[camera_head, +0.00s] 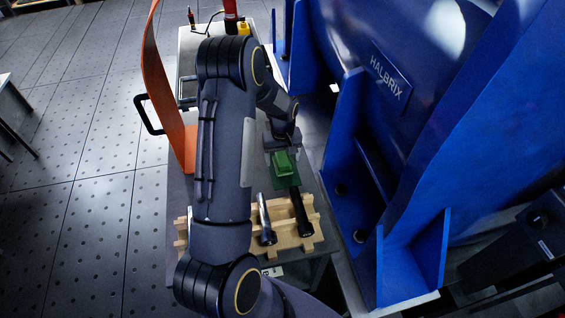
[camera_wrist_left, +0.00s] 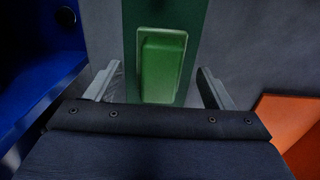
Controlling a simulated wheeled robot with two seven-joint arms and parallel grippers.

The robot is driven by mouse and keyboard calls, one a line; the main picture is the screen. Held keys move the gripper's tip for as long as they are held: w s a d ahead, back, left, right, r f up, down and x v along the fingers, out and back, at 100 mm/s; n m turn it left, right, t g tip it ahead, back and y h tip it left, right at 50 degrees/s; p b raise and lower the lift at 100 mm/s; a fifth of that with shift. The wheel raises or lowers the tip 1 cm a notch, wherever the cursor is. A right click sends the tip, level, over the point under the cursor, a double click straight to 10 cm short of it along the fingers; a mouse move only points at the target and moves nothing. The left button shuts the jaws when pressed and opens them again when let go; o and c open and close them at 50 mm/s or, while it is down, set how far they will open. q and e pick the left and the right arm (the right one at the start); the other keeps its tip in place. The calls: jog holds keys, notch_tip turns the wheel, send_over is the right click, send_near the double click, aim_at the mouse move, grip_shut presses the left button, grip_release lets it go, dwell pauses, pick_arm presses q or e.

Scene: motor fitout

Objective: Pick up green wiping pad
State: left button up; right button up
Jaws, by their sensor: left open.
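The green wiping pad (camera_head: 282,162) lies on a darker green mat (camera_head: 287,182) on the grey bench top. In the left wrist view the pad (camera_wrist_left: 162,66) is a rounded green block, lying on the dark green strip (camera_wrist_left: 193,40). My left gripper (camera_head: 281,148) is just above the far side of the pad. In the left wrist view its two fingers (camera_wrist_left: 152,85) are apart, one on each side of the pad, with gaps between. The pad's near edge in that view is close to the gripper body. My right gripper is not in view.
A wooden rack (camera_head: 290,243) holding dark and silver cylindrical tools stands nearer on the bench. A tall orange panel (camera_head: 170,100) stands left. The large blue motor housing (camera_head: 400,130) with flanges is close on the right. A red item and bottles are at the back.

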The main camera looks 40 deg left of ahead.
pick_arm(q)
jog(key=shift+f, duration=0.65)
jog(key=c, duration=1.1)
jog(key=shift+o, duration=0.2)
jog(key=shift+r, duration=0.1)
jog(key=shift+r, duration=0.55)
jog(key=s+a+r, duration=0.8)
jog(key=s+r, duration=0.3)
jog(key=shift+a+r, duration=0.35)
jog(key=shift+r, duration=0.05)
